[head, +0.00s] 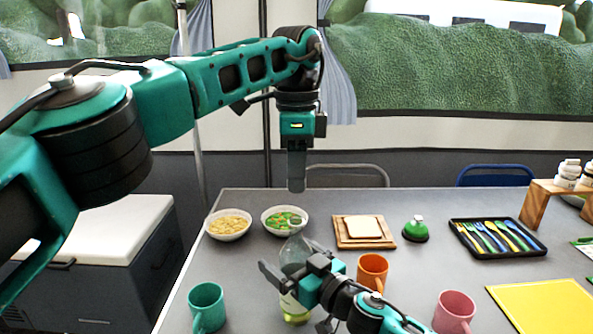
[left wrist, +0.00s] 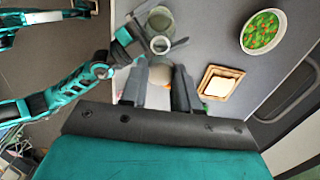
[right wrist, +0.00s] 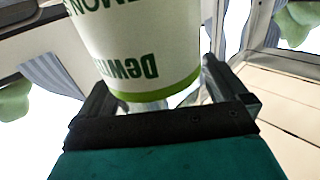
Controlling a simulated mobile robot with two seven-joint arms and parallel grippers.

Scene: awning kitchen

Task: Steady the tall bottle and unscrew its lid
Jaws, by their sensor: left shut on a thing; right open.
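The tall bottle (head: 293,252) stands upright on the table, clear at the top, partly hidden behind my right gripper (head: 295,296). In the right wrist view its white, green-lettered label (right wrist: 140,45) fills the space ahead of the open fingers; I cannot tell whether they touch it. In the left wrist view the bottle (left wrist: 160,22) shows a round, open-looking mouth. My left gripper (head: 296,184) points down, well above the bottle. It is shut on a small pale round thing (left wrist: 160,74), seemingly the lid, which is hard to make out in the head view.
Bowls of pale food (head: 229,226) and green-orange vegetables (head: 270,222) stand behind the bottle. A teal mug (head: 207,303) is left, an orange mug (head: 372,270) close right, a pink mug (head: 454,311) farther right. A bread board (head: 347,240) and cutlery tray (head: 520,249) lie at the back.

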